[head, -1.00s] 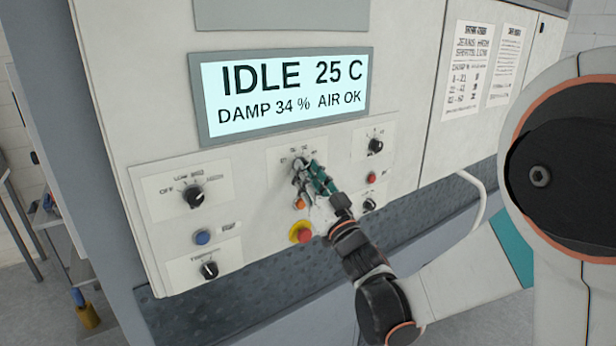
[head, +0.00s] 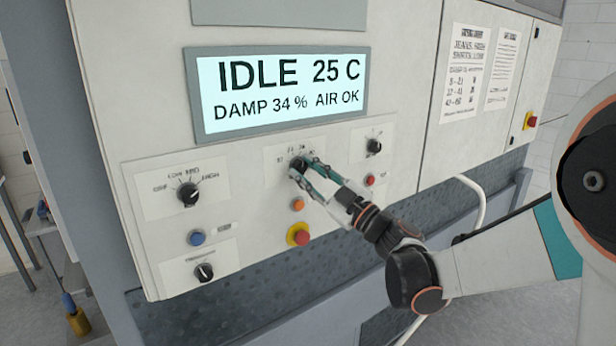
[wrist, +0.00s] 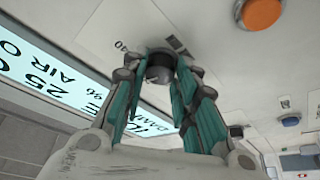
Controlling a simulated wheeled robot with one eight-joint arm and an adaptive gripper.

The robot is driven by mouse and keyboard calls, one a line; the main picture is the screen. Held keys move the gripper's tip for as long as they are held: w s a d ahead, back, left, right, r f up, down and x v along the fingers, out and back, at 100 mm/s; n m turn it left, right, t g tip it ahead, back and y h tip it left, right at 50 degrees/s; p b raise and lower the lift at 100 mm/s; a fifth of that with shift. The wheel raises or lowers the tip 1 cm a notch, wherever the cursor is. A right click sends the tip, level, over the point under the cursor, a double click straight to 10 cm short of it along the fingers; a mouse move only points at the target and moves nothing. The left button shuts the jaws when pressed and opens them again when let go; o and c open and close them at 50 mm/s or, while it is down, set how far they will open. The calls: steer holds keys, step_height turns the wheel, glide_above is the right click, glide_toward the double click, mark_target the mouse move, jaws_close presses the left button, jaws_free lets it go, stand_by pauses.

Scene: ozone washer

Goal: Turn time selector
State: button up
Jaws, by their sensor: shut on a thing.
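The time selector is a black knob (head: 297,164) on a white label plate with printed marks, below the display on the machine's panel. In the wrist view the knob (wrist: 160,68) sits between my two teal finger pads, with the number 40 readable on the plate beside it. My gripper (head: 306,170) reaches the knob from the lower right and is shut on it. The fingers hide part of the knob and some of its marks, and I cannot tell its exact setting.
The display (head: 283,93) reads IDLE, 25 C, DAMP 34 %, AIR OK. An orange button (head: 298,204) and a red button on a yellow base (head: 300,235) sit just below the selector. Other knobs (head: 189,194) flank it, with a blue button (head: 196,238) at lower left.

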steer(key=n+g, duration=0.1)
steer(key=n, duration=0.2)
steer(key=n+g, duration=0.2)
steer(key=n, duration=0.1)
steer(key=shift+d+r+n+p, duration=0.1)
steer(key=shift+r+n+p, duration=0.1)
steer(key=shift+n+p, duration=0.15)
steer(key=shift+n, duration=0.25)
steer(key=o, duration=1.1)
steer(key=v, duration=1.2)
steer(key=shift+w+f, duration=0.1)
